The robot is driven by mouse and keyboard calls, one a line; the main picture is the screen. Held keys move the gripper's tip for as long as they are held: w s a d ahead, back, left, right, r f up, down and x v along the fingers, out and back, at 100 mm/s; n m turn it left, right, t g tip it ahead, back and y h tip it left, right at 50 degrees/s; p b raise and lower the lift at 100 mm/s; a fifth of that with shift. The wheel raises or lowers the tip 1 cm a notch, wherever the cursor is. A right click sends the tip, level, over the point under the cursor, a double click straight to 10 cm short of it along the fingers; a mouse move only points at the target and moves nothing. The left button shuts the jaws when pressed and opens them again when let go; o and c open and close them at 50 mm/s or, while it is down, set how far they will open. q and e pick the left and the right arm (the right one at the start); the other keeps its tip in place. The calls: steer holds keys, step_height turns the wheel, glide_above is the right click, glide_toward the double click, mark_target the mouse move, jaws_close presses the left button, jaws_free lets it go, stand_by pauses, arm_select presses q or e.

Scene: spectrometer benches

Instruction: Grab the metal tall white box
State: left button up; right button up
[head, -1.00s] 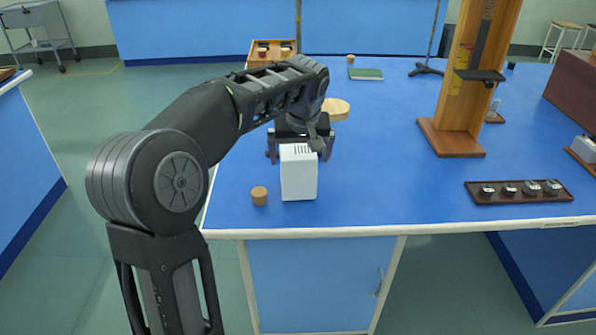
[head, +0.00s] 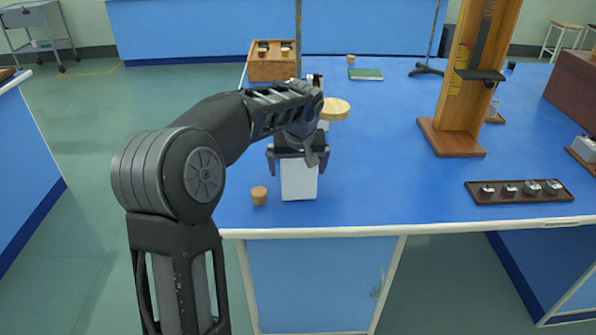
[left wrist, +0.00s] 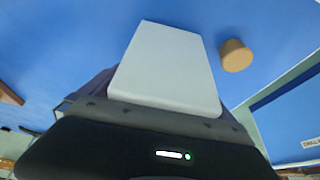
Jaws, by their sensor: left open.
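The tall white box (head: 299,184) stands upright on the blue bench near its front edge. It also shows large in the left wrist view (left wrist: 168,68). My left gripper (head: 299,168) is open, with one finger on each side of the box's upper part in the head view. The gripper body covers the top of the box. Whether the fingers touch the box cannot be told. My right gripper is not in view.
A cork (head: 259,195) stands just left of the box. A round wooden piece (head: 335,109) is behind the gripper. A dark tray with metal weights (head: 519,199) and a wooden stand (head: 452,138) are to the right. The bench between is clear.

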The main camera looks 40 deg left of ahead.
arm_select(q)
steer(key=shift+c, duration=0.4)
steer(key=shift+r, duration=0.1)
steer(key=c, duration=1.9)
steer(key=shift+r, duration=0.1)
steer(key=shift+c, duration=0.2)
step_height(320, 180, up, 10)
steer(key=shift+f+p, duration=0.1)
steer(key=shift+p, duration=0.55)
